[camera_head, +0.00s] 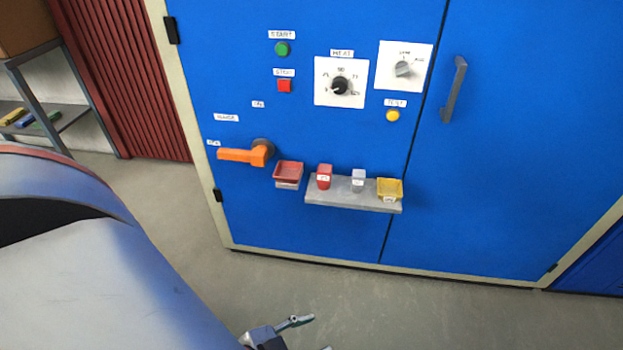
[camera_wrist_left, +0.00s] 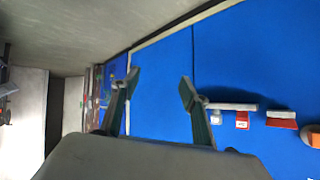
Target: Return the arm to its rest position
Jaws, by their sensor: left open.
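My left gripper (camera_head: 313,335) shows in part at the bottom edge of the head view, in front of the blue cabinet and low over the grey floor. In the left wrist view its two fingers (camera_wrist_left: 156,88) stand apart with nothing between them. The rest of this gripper is cut off by the head view's lower edge. A large blue and white link of my arm fills the lower left of the head view. My right gripper is in neither view.
The blue cabinet (camera_head: 290,228) carries an orange handle (camera_head: 240,155), a red tray (camera_head: 288,172) and a grey shelf (camera_head: 340,201). Knobs and buttons sit above. Floor in front looks clear.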

